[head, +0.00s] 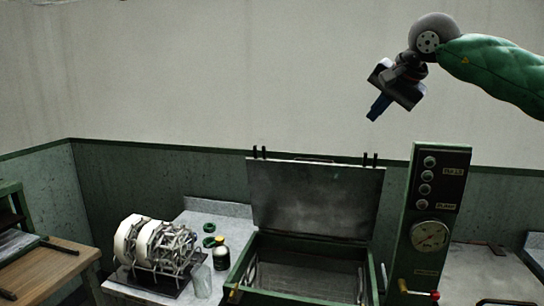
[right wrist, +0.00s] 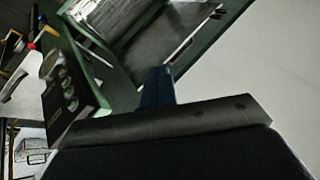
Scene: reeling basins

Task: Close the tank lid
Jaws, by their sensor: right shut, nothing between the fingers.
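The tank lid (head: 318,199) is a grey metal panel standing raised at the back of the tank. The tank (head: 262,244) is a green-rimmed open box on the counter, with its inside showing. The lid and tank also show at the top of the right wrist view, where which part is which is hard to tell. My right gripper (head: 374,116) is shut and empty, with blue fingers pointing down and left. It is high in front of the wall, above and to the right of the lid and well apart from it. My left gripper is not in view.
A green control column (head: 398,262) with knobs and a gauge stands right of the tank. A reeling machine (head: 158,246), a bottle (head: 221,254) and a glass (head: 203,281) stand left of it. The air above the tank is clear.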

